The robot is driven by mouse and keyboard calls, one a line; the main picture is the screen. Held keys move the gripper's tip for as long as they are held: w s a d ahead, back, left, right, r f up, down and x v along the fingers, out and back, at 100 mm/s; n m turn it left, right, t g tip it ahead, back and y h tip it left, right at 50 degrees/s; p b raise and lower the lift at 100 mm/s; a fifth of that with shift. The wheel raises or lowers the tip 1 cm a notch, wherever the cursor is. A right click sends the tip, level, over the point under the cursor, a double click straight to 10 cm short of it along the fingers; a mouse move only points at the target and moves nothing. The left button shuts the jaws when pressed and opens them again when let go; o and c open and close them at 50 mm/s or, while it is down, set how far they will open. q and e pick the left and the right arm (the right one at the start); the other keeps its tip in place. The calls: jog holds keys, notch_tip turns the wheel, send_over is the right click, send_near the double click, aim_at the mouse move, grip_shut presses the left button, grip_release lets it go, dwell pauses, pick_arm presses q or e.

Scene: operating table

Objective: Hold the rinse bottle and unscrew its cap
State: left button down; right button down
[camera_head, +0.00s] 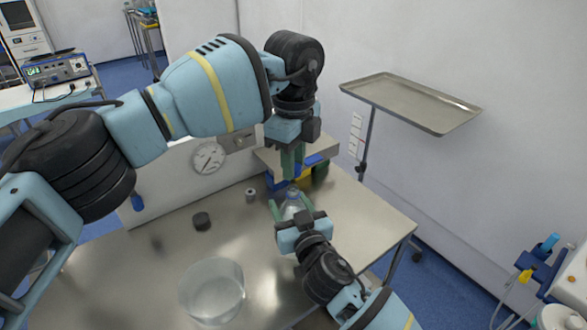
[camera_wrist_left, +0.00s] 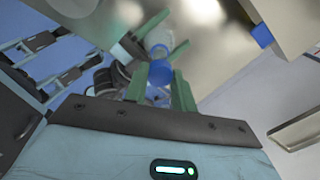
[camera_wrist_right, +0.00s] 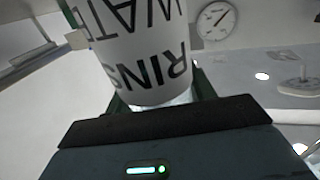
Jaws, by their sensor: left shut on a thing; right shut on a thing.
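The rinse bottle (camera_head: 291,207) stands upright near the table's far right side. My right gripper (camera_head: 291,213) is shut around its body from the front. In the right wrist view the bottle's white label (camera_wrist_right: 145,45) fills the space between the fingers. My left gripper (camera_head: 292,172) points down from above the bottle, with its green fingers over the bottle's top. In the left wrist view these fingers (camera_wrist_left: 160,88) are shut on the blue cap (camera_wrist_left: 158,74). I cannot tell whether the cap still touches the bottle neck.
A clear bowl (camera_head: 212,292), a dark round puck (camera_head: 201,221) and a small metal cylinder (camera_head: 250,195) stand on the steel table (camera_head: 150,285). A blue and yellow object (camera_head: 319,171) lies behind my left gripper. A tray stand (camera_head: 410,102) is at the right.

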pick_arm(q)
jog(key=shift+r, duration=0.75)
pick_arm(e)
jog(key=shift+c, duration=2.2)
grip_release()
pick_arm(q)
jog(key=shift+f, duration=0.65)
jog(key=shift+f+b, duration=0.2)
jog(key=shift+b, duration=0.1)
pick_arm(e)
jog(key=v, duration=1.2)
